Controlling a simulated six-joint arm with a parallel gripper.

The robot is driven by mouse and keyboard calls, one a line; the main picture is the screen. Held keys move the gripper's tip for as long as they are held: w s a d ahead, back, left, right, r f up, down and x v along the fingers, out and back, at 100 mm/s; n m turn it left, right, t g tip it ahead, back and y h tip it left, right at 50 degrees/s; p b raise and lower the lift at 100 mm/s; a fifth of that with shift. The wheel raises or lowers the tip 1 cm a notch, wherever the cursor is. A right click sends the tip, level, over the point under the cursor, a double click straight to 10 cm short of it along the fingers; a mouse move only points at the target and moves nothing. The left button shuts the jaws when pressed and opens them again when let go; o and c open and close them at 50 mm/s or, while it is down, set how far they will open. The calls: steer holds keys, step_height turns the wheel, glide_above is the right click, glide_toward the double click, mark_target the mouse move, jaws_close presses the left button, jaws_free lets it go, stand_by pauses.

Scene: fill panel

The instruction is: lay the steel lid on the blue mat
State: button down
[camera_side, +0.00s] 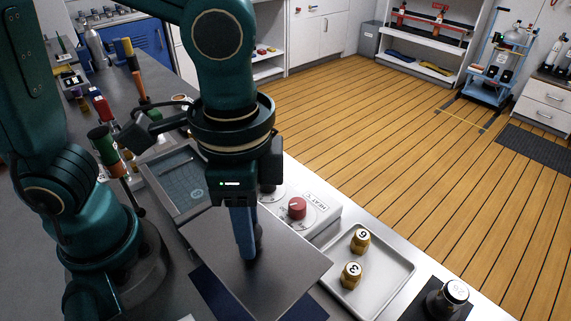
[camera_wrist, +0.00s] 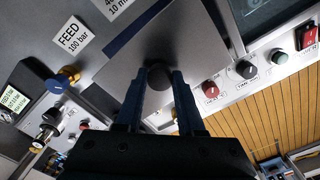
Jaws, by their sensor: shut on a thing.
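The steel lid (camera_side: 285,262) is a flat grey square plate with a dark knob on top. It also fills the upper middle of the wrist view (camera_wrist: 185,35). My gripper (camera_side: 248,250) points down and is shut on the lid's knob; in the wrist view both fingertips (camera_wrist: 160,76) close on it. The blue mat (camera_side: 212,292) shows as dark blue strips past the lid's near edges, and as a narrow blue band in the wrist view (camera_wrist: 137,34). The lid is over the mat and hides most of it. I cannot tell whether they touch.
A panel with a red heat knob (camera_side: 297,207) lies just behind the lid. A pale tray (camera_side: 377,280) with two numbered brass weights (camera_side: 360,240) is to the right.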

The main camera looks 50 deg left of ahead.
steer(key=shift+s+d+f+m, duration=0.25)
steer(key=shift+s+d+m, duration=0.2)
steer(key=shift+s, duration=0.1)
step_height(320, 180, down, 10)
steer(key=shift+r, duration=0.15)
steer(key=c, duration=0.5)
jaws_free()
